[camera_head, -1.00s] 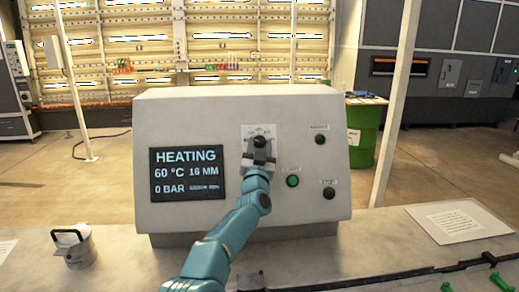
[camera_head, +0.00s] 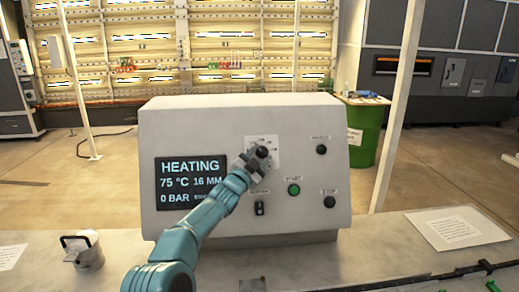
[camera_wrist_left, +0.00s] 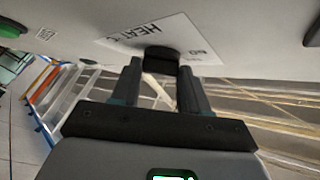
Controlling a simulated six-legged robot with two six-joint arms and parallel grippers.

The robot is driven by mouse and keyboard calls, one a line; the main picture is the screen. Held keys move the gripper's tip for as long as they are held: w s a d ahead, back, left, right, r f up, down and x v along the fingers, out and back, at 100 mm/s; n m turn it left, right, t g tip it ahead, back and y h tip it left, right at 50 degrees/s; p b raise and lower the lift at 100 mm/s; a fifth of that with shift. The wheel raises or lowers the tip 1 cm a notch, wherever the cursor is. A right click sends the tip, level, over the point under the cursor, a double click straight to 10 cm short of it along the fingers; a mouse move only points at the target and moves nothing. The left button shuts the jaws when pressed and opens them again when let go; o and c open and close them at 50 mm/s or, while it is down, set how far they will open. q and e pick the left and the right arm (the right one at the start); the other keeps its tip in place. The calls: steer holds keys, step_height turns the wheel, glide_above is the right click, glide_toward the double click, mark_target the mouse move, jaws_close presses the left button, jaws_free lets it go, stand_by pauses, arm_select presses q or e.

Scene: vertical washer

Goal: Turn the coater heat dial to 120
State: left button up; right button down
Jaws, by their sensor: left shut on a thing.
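The coater's heat dial (camera_head: 262,152) is a black knob on a white label on the grey control box. It also shows in the left wrist view (camera_wrist_left: 161,53), with "HEAT" printed on the label. My left gripper (camera_head: 250,160) is at the dial, its two fingers on either side of the knob and shut on it. The gripper (camera_wrist_left: 159,78) is tilted relative to the panel. The screen (camera_head: 190,183) reads HEATING, 75 °C, 16 MM and 0 BAR. My right gripper is in no view.
A green button (camera_head: 294,189) and black knobs (camera_head: 321,149) sit to the right on the box. A black switch (camera_head: 260,208) is below the dial. A paper sheet (camera_head: 456,228) lies at the right.

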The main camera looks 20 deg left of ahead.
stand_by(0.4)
arm_select(q)
steer(key=o, duration=0.8)
steer(key=shift+c, duration=0.2)
steer(key=o, duration=0.3)
steer(key=shift+w, duration=0.1)
steer(key=b+v, duration=1.2)
steer(key=v, duration=0.4)
steer(key=shift+a+f, duration=0.1)
steer(key=shift+a, duration=0.05)
